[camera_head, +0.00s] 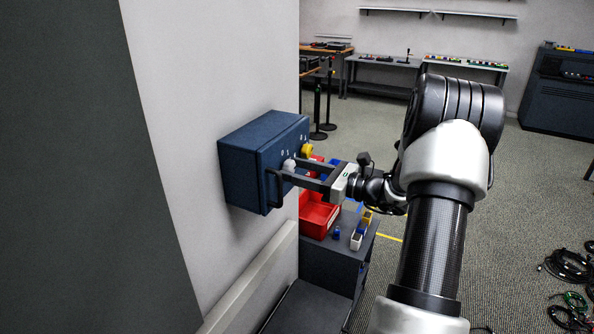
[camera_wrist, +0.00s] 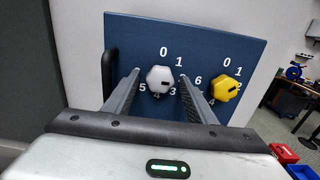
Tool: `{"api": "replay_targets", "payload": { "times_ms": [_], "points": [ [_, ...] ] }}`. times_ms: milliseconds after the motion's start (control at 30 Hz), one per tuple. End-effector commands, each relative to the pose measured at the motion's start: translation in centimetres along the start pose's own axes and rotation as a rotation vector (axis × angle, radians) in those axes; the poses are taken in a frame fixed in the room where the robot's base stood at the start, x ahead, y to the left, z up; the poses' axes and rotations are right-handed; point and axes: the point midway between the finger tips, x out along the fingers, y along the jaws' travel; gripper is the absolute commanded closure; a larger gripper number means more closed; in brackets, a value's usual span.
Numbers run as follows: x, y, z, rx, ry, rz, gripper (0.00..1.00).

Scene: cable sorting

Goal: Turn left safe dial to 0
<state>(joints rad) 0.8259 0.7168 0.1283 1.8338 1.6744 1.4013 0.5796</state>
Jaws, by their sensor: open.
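A blue safe (camera_head: 240,160) is fixed to the wall, and its door face (camera_wrist: 135,38) fills much of the wrist view. The left dial (camera_wrist: 160,79) is pale grey to white, with numbers around it; 0 is at the top. Its dark mark seems to face lower right, near the 3. The right dial (camera_wrist: 226,87) is yellow; it also shows in the head view (camera_head: 307,151). My gripper (camera_wrist: 160,75) is open, with one finger on each side of the left dial. I cannot tell whether the fingers touch it. In the head view my gripper (camera_head: 289,170) reaches the door face.
A dark handle (camera_head: 274,188) stands out at the door's left edge. Below the safe, a red bin (camera_head: 318,217) and small coloured items sit on a dark cabinet (camera_head: 330,255). Cables (camera_head: 568,265) lie on the floor at right. The floor behind my arm is mostly clear.

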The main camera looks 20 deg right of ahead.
Motion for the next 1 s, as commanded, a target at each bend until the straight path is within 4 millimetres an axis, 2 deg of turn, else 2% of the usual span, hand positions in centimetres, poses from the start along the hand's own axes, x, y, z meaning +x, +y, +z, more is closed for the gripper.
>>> {"api": "replay_targets", "payload": {
  "times_ms": [33, 200, 267, 300, 667, 1000],
  "points": [
    [-0.01, 0.01, 0.00, 0.000, 0.000, 0.000, 0.49],
    [-0.02, 0.01, 0.00, 0.000, 0.000, 0.000, 0.78],
    [-0.03, 0.01, 0.01, 0.000, 0.000, 0.000, 0.88],
    [-0.03, 0.01, 0.01, 0.000, 0.000, 0.000, 0.90],
    [-0.05, -0.01, -0.29, -0.070, 0.000, 0.000, 0.90],
    [-0.03, -0.05, -0.65, -0.331, -0.001, 0.001, 0.90]
  ]
}}
